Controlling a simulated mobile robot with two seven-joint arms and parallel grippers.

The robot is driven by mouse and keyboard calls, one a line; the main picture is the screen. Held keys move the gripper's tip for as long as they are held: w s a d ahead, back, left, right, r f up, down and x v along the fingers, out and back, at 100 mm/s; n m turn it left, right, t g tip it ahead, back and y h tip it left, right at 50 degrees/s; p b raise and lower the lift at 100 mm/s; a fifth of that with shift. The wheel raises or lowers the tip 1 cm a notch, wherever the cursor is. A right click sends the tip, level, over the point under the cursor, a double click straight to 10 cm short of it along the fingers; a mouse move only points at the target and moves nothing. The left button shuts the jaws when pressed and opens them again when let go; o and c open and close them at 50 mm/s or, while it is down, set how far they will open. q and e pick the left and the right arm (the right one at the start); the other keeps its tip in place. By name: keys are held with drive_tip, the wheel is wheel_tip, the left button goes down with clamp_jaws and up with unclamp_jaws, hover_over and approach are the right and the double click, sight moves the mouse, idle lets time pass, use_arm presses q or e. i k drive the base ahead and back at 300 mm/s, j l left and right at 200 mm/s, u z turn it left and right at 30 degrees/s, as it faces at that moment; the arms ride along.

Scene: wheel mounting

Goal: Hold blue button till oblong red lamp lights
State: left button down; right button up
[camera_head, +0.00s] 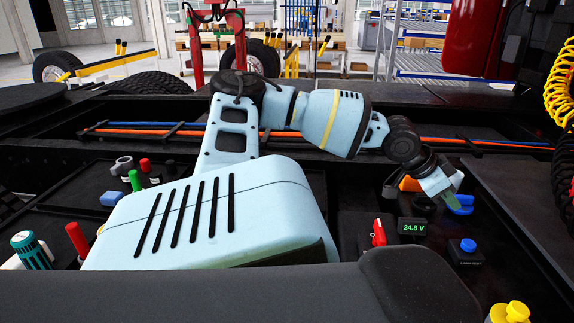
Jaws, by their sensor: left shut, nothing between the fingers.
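A blue button (468,245) sits on top of a small black box (466,259) at the lower right; the lettering on the box is too small to read. My left gripper (451,201) is shut and empty, above and a little left of the button and apart from it. Its fingertips point down beside a blue part (461,206) on the dark deck; I cannot tell whether they touch it. I cannot make out a lit oblong red lamp. My right gripper is not in view.
A green display (412,227) reads 24.8 V, left of the button. A red switch-like part (378,232) stands beside it. A yellow knob (510,312) is at the bottom right. Yellow coiled hose (562,85) hangs at the right edge.

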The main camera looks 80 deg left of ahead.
sight(468, 245)
drive_tip(key=k+l, duration=0.45)
drive_tip(key=l, duration=0.3)
drive_tip(key=k+l, duration=0.25)
drive_tip(key=l, duration=0.1)
